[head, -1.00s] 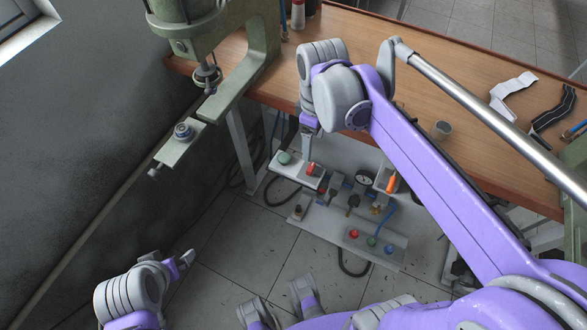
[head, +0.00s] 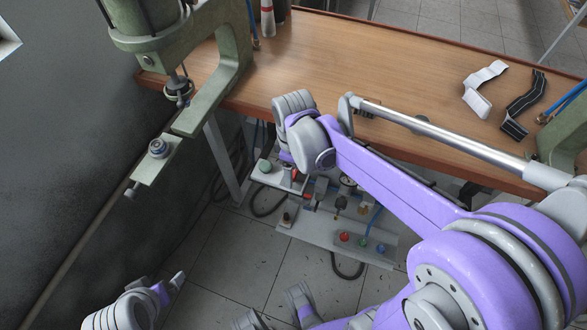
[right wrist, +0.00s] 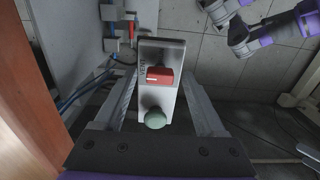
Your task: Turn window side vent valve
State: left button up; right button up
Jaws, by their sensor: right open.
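The vent valve is a red handle (right wrist: 160,77) on a pale plate marked "VENT" (right wrist: 147,102), with a green round knob (right wrist: 155,119) at its near end. In the head view the plate's green knob (head: 265,166) shows under the bench on the window side; my right wrist partly hides the red handle. My right gripper (right wrist: 162,92) is open, with one finger on each side of the plate and handle, apparently not touching. My left gripper (head: 176,282) is low at the left, away from the valve; its jaws are too small to read.
A panel (head: 330,235) with red, green and blue buttons, a gauge and fittings lies right of the valve. The wooden bench (head: 370,75) overhangs it. A green press (head: 225,60) stands at the left. Black hoses run nearby. The tiled floor in front is clear.

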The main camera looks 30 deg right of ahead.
grip_shut()
dwell(0.3)
jog(key=shift+m, duration=0.3)
jog(key=m, duration=0.8)
jog(key=shift+m+p, duration=0.4)
jog(key=m, duration=0.4)
jog(key=shift+m, duration=2.3)
